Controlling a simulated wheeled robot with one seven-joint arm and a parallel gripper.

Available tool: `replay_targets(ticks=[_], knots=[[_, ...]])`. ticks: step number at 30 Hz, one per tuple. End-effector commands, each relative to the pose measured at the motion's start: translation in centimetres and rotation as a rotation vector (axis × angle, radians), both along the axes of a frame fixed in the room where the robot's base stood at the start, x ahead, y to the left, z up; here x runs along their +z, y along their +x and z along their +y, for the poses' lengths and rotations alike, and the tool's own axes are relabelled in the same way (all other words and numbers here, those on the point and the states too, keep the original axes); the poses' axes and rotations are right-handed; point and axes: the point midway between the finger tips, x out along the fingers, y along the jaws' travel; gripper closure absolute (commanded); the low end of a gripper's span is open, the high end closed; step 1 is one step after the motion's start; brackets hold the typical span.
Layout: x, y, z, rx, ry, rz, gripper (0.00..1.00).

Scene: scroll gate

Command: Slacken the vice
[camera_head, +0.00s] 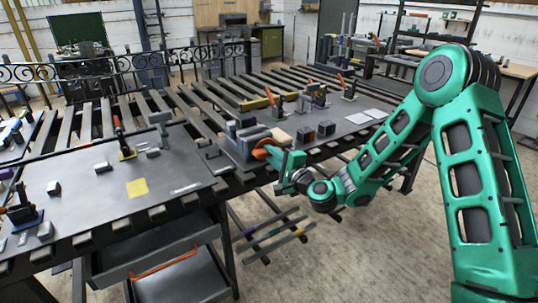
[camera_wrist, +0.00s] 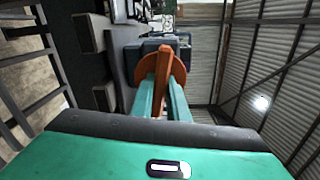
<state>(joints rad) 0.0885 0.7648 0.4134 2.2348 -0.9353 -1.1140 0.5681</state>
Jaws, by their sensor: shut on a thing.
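The vice (camera_head: 247,140) is a grey block-like body at the front edge of the workbench, right of centre in the head view. An orange round handle (camera_head: 262,150) is on its near side. In the wrist view the handle (camera_wrist: 178,72) is an orange disc with a raised bar across it. My gripper (camera_head: 274,154) reaches the handle from the right and front. In the wrist view its two green fingers (camera_wrist: 163,92) are shut on the handle's bar. The vice body (camera_wrist: 150,50) is partly hidden behind the disc, and its jaw gap cannot be made out.
The slatted workbench (camera_head: 130,180) carries metal plates, small blocks, a yellow square (camera_head: 137,188) and several orange-handled clamps (camera_head: 120,135). Drawers (camera_head: 175,265) hang below at the left. The floor (camera_head: 390,245) in front of the bench is clear.

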Motion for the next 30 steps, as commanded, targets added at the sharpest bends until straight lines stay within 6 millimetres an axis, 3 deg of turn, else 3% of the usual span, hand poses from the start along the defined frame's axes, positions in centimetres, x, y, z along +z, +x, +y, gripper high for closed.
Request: replay_targets(ticks=[30], knots=[[-0.03, -0.16, 0.12, 0.005, -0.802, -0.536, 1.0]])
